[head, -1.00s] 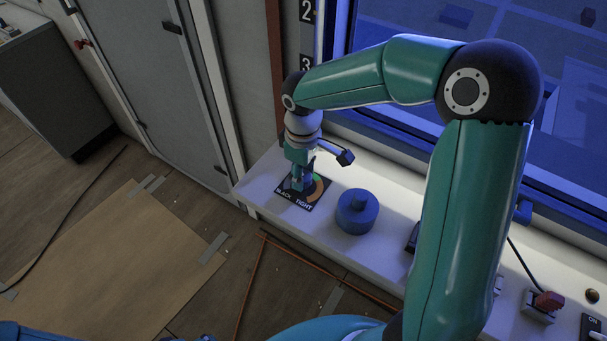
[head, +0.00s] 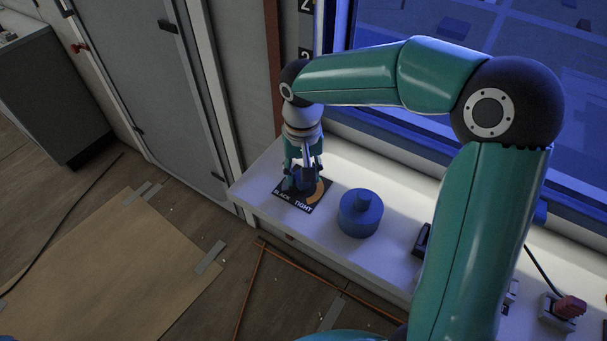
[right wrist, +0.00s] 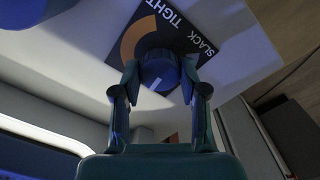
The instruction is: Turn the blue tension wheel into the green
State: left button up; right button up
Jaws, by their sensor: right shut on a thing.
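The blue tension wheel (head: 303,184) stands on a dark dial plate (head: 289,199) lettered SLACK and TIGHT on the white ledge. My right gripper (head: 305,177) points down over it, shut on the wheel. In the right wrist view the two fingers (right wrist: 160,77) press on opposite sides of the wheel (right wrist: 157,64), and a white mark on the wheel's top points toward the gripper's palm. An orange arc (right wrist: 134,38) shows on the plate beside the wheel. No green part of the arc is visible now; the gripper and wheel cover part of the plate. My left gripper is not in view.
A blue round object with a small knob (head: 360,214) stands on the ledge (head: 262,199) just right of the plate. Further right is a red plug-like part (head: 569,307) with a cable. A window (head: 450,150) rises behind the ledge. Brown sheeting (head: 110,270) lies on the floor.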

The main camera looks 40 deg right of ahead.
jog(key=shift+w+r+m+b, duration=0.1)
jog(key=shift+m+b, duration=0.2)
jog(key=shift+m, duration=0.8)
jog(key=shift+w+r+m+b, duration=0.1)
jog(key=shift+m+b, duration=0.15)
jog(key=shift+m, duration=0.85)
jog(key=o, duration=1.1)
jog(key=shift+c, duration=0.2)
jog(key=shift+o, duration=0.4)
jog(key=shift+f, duration=0.1)
jog(key=shift+s, duration=0.1)
notch_tip(320, 180, up, 12)
